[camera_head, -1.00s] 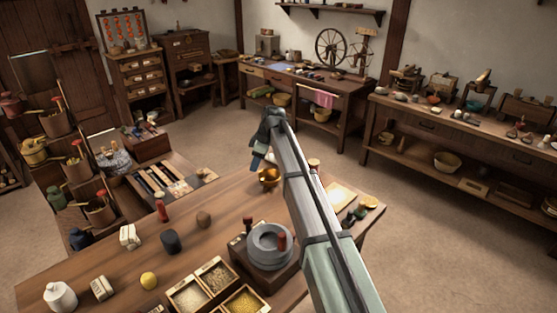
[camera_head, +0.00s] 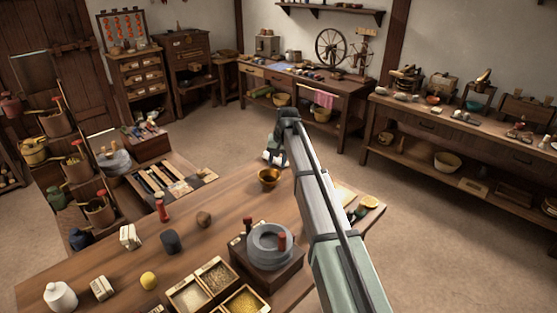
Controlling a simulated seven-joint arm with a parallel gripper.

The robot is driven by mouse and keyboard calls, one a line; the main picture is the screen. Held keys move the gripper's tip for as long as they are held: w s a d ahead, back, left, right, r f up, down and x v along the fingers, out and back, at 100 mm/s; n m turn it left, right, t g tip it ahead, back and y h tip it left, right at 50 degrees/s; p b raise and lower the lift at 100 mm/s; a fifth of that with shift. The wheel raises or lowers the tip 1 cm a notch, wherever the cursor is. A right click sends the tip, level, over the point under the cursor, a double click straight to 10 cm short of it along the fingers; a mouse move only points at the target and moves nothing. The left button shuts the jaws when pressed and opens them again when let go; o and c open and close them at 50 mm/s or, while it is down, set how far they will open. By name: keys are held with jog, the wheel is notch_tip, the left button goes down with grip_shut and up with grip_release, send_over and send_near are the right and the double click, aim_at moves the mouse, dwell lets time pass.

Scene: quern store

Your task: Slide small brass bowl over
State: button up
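The small brass bowl (camera_head: 268,178) stands upright near the far edge of the wooden table (camera_head: 225,222), just left of my arm. My gripper (camera_head: 272,159) hangs from the end of the arm, beyond the bowl in the picture. It looks apart from the bowl, though the exact gap is hard to judge. The fingers are small and partly hidden by the wrist, so whether they are open or shut does not show.
A stone quern (camera_head: 268,246) stands nearer on the table. A brown lump (camera_head: 204,219), a dark cylinder (camera_head: 171,242) and a red-topped shaker (camera_head: 161,206) are to the left. Grain boxes (camera_head: 215,277) sit in front. Bare tabletop lies left of the bowl.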

aim_at(274, 182)
jog(key=m, duration=1.1)
jog(key=shift+w+d, duration=0.2)
jog(key=shift+w, duration=0.1)
jog(key=shift+f, duration=0.1)
jog(key=x, duration=1.3)
jog(key=shift+w+d+f, duration=0.15)
jog(key=shift+w+f, duration=0.1)
jog(key=shift+w, duration=0.05)
jog(key=shift+c, duration=0.2)
grip_shut()
jog(key=shift+s, duration=0.1)
